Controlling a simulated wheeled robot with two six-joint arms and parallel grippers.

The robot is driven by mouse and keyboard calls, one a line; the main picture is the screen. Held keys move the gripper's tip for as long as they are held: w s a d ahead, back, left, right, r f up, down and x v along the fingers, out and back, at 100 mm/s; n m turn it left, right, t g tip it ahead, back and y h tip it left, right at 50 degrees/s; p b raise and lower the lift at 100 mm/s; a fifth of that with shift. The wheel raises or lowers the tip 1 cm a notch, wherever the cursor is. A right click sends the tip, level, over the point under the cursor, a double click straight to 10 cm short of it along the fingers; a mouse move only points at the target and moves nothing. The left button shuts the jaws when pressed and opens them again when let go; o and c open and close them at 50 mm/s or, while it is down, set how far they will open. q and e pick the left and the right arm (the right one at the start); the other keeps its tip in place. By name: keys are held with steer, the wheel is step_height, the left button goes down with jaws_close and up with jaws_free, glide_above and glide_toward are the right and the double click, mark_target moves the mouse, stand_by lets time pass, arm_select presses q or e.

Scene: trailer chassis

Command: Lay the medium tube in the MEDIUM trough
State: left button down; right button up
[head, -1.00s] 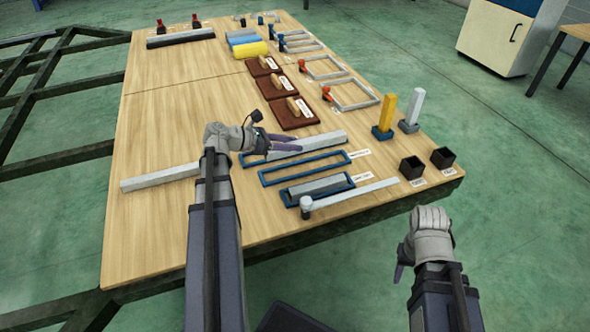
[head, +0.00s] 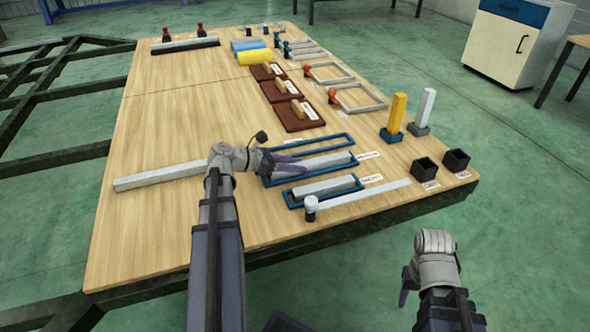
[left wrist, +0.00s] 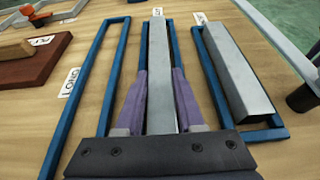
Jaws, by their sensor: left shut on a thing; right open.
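The medium tube (head: 325,161) is a grey square bar. My left gripper (head: 291,163) is shut on it near its left part. In the head view the tube lies along the medium trough (head: 356,164), a blue frame. In the left wrist view the tube (left wrist: 160,85) shows between the purple fingers (left wrist: 162,100), inside the outline of the medium trough (left wrist: 174,45) and roughly parallel to its sides. I cannot tell whether it touches the trough's floor. My right gripper (head: 406,287) is open and empty, off the table's front edge.
The long trough (left wrist: 60,125) is empty. The short trough (head: 290,202) holds a short grey tube (left wrist: 232,75). A long grey tube (head: 160,176) lies at the table's left. A pale bar with a knob (head: 365,193) lies in front. Black bins (head: 425,170) stand right.

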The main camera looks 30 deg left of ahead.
arm_select(q)
steer(key=shift+r, duration=0.1)
steer(key=c, duration=0.5)
jaws_free()
steer(key=shift+r, duration=0.15)
steer(key=p+v, duration=0.4)
steer(key=v, duration=0.6)
steer(key=shift+s+a+r, duration=0.15)
steer(key=shift+a, duration=0.05)
steer(key=shift+s+a+r+p, duration=0.15)
steer(key=shift+s+a+p, duration=0.25)
steer(key=shift+s, duration=0.1)
